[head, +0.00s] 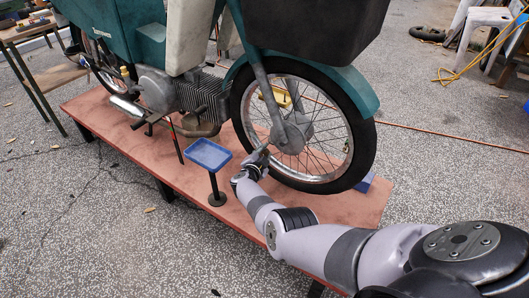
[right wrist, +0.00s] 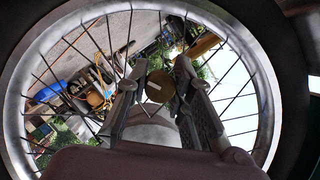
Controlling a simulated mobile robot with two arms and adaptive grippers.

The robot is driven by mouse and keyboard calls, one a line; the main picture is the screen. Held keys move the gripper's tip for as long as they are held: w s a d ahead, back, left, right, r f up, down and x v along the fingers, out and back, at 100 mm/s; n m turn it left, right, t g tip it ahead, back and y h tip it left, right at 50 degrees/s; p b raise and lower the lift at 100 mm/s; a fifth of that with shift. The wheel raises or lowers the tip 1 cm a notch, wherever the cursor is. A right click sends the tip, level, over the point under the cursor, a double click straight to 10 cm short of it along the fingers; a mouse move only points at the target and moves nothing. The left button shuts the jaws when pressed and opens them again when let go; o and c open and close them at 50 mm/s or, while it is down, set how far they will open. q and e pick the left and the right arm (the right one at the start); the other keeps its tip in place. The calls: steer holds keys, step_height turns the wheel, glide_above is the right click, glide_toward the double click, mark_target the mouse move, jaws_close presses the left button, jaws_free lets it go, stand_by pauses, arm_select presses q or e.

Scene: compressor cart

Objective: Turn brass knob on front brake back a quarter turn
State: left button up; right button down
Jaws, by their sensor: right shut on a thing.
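The motorbike's front wheel (head: 335,170) stands on a reddish platform, with the grey hub of the front brake (head: 292,134) at its middle. My right gripper (head: 260,158) is beside the lower left of this hub, at the end of my grey arm. In the right wrist view, the round brass knob (right wrist: 160,86) sits between the two fingers of my right gripper (right wrist: 158,78), which is shut on it. A light mark shows on the knob's face. In the head view the knob is hidden at the gripper. My left gripper is not in view.
A blue tray (head: 208,153) on a short post stands left of my gripper. Spokes and the front fork (head: 263,92) are close around it. A yellow part (head: 275,97) shows above the hub.

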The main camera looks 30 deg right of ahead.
steer(key=c, duration=1.4)
jaws_free()
steer(key=shift+r, duration=0.15)
steer(key=shift+w+a+r, duration=0.1)
steer(key=shift+a+r, duration=0.05)
steer(key=shift+r, duration=0.4)
step_height(320, 180, up, 7)
steer(key=shift+r, duration=0.8)
